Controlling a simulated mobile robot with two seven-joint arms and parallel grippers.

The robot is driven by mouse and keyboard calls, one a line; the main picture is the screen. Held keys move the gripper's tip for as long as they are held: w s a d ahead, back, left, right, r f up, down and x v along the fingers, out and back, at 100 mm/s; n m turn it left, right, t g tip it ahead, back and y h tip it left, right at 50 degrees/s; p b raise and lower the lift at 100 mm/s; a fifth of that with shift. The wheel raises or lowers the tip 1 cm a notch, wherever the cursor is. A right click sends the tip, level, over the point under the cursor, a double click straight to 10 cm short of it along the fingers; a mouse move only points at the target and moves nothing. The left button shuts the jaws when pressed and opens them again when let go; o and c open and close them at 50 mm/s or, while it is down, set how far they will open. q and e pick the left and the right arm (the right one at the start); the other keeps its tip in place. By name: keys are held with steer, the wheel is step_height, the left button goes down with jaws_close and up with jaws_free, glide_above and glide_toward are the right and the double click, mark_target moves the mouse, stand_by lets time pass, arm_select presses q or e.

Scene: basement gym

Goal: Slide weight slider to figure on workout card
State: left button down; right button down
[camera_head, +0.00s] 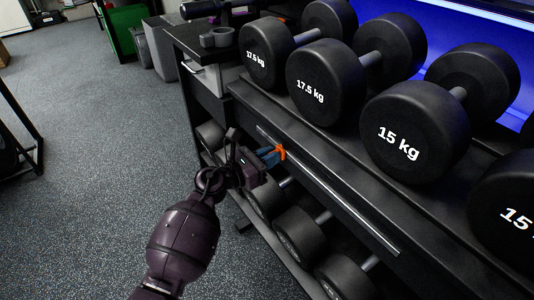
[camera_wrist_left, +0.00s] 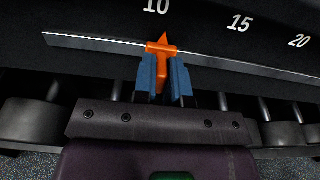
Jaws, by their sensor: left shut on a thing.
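The orange weight slider (camera_wrist_left: 163,50) has a pointed tip and sits on a pale metal rail (camera_wrist_left: 95,43) along the dark rack front. The slider also shows in the head view (camera_head: 281,152), at my left gripper (camera_head: 273,157). I see no workout card in either view. My right gripper is not in view.
Large dumbbells marked 17.5 kg (camera_head: 310,91) and 15 kg (camera_head: 398,142) stand on the rack shelf above the rail. More dumbbells (camera_head: 302,236) lie on the lower shelf, close below my gripper. Open speckled floor (camera_head: 95,130) lies to the left.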

arm_select(q)
steer(key=s+d+p, duration=0.1)
steer(key=s+d, duration=0.1)
steer(key=s, duration=0.1)
steer(key=s+d+p, duration=0.1)
steer(key=s+d, duration=0.2)
steer(key=s, duration=0.1)
steer(key=s+d+p, duration=0.1)
steer(key=s+d, duration=0.2)
steer(key=s, duration=0.1)
steer(key=shift+s+r+p, duration=0.1)
steer(key=shift+p, duration=0.2)
steer(key=shift+s+d, duration=0.35)
steer(key=shift+s, duration=0.1)
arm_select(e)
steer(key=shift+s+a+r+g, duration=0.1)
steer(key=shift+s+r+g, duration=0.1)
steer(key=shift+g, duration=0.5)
arm_select(q)
steer(key=c, duration=1.2)
jaws_free()
steer(key=shift+o, duration=0.2)
steer(key=shift+a, duration=0.1)
